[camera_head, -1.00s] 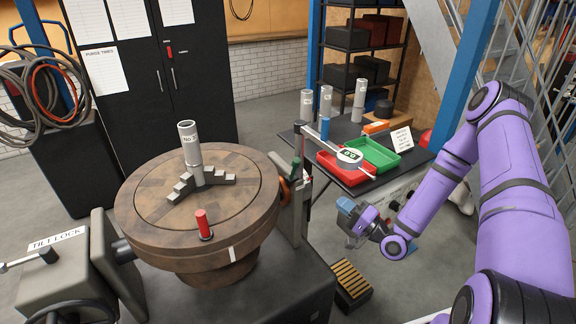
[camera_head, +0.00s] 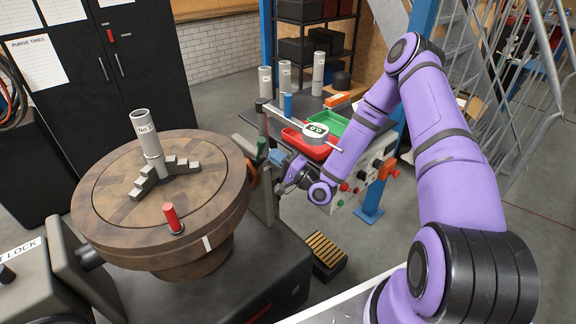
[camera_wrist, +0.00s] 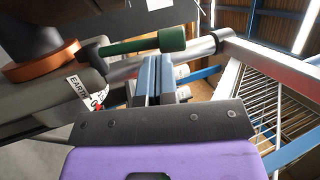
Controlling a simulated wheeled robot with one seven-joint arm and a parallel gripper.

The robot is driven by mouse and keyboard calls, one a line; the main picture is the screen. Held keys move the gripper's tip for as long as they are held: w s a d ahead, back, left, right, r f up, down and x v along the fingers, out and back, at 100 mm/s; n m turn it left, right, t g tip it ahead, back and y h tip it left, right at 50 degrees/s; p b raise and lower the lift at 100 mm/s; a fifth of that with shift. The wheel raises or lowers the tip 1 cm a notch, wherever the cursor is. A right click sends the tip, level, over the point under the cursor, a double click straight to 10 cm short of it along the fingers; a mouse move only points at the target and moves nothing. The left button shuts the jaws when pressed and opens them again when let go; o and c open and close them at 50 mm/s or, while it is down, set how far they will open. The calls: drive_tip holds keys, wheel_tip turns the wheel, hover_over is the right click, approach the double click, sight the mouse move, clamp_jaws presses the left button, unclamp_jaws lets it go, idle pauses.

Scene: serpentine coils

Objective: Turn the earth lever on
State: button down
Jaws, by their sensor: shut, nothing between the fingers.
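The earth lever has a green handle (camera_wrist: 145,44) on a dark hub and lies nearly level across the wrist view. A tag reading EARTH (camera_wrist: 77,86) hangs below its hub end, with a red mark partly hidden beside it. In the head view the green handle (camera_head: 262,149) stands at the right side of the round wooden-topped table. My gripper (camera_wrist: 157,66) is shut and empty, its blue-grey fingers just below the handle in the picture. I cannot tell whether they touch it. In the head view my gripper (camera_head: 279,158) is just right of the handle.
The round table (camera_head: 100,240) carries a grey tube (camera_head: 146,134) and a red-capped peg (camera_head: 172,217). An orange ring (camera_wrist: 38,62) sits beside the lever's hub. A gauge arm (camera_head: 315,130) and red tray (camera_head: 310,148) are behind my gripper. A slatted step (camera_head: 326,250) stands on the floor.

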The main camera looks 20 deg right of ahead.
sight(264, 143)
drive_tip(key=shift+x, duration=1.05)
drive_tip(key=shift+w, duration=0.1)
drive_tip(key=shift+w+a+r+g+h, duration=0.25)
drive_tip(key=shift+w+r, duration=0.25)
drive_tip(key=shift+w, duration=0.15)
drive_tip(key=shift+w+a+r+g+h, duration=0.15)
drive_tip(key=shift+w+a+r+h, duration=0.1)
drive_tip(key=shift+w+r, duration=0.35)
drive_tip(key=shift+w+f, duration=0.1)
drive_tip(key=shift+f, duration=0.05)
